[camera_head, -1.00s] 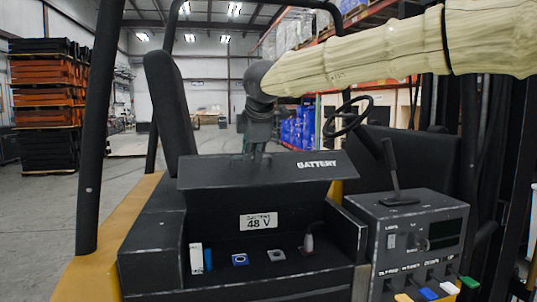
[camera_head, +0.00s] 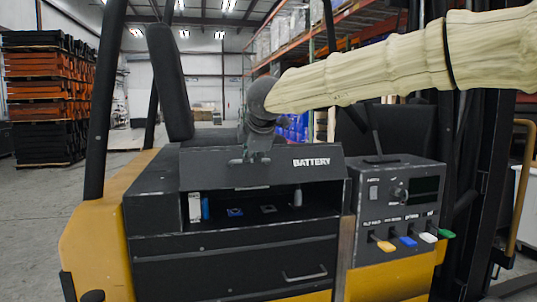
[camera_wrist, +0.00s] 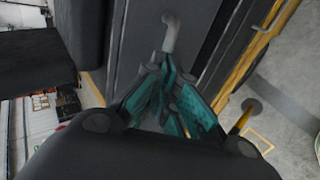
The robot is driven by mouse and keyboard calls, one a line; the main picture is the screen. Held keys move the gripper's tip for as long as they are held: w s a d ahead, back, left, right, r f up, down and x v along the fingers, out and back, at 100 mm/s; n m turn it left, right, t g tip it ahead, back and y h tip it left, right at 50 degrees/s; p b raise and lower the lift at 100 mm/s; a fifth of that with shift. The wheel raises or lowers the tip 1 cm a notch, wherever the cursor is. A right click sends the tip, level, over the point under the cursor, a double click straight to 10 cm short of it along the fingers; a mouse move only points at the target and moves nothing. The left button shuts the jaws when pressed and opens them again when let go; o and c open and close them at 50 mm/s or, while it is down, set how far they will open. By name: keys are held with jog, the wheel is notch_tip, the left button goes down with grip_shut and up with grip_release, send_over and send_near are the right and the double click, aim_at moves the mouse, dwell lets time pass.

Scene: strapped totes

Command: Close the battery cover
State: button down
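The battery cover (camera_head: 318,172), a dark panel lettered BATTERY, is tilted above the front of the battery compartment (camera_head: 290,213). It is partly lowered, with a gap below its front edge. My gripper (camera_head: 250,158) is at the cover's outer face, left of the lettering. In the wrist view, the teal fingers (camera_wrist: 163,72) come together at a light grey handle (camera_wrist: 171,35) on the cover. They appear closed around it, though the fingers hide part of the contact. A white block (camera_head: 195,208), a blue block and a grey bottle-like item show inside the compartment.
Right of the compartment is a control console (camera_head: 400,205) with coloured levers and an upright black lever. A dark seat back (camera_head: 170,80) and roof post (camera_head: 105,100) stand at the left. Stacked orange and black totes (camera_head: 45,95) are farther off.

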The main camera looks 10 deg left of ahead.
jog(key=c, duration=2)
grip_release()
jog(key=shift+d+p, duration=0.4)
jog(key=shift+p, duration=0.15)
jog(key=o, duration=0.4)
jog(key=shift+w+a+f, duration=0.15)
jog(key=shift+w, duration=0.05)
jog(key=shift+c, duration=0.2)
jog(key=shift+o, duration=0.6)
jog(key=shift+a, duration=0.3)
jog(key=v, duration=1.2)
jog(key=shift+s+a, duration=0.2)
jog(key=shift+a, duration=0.05)
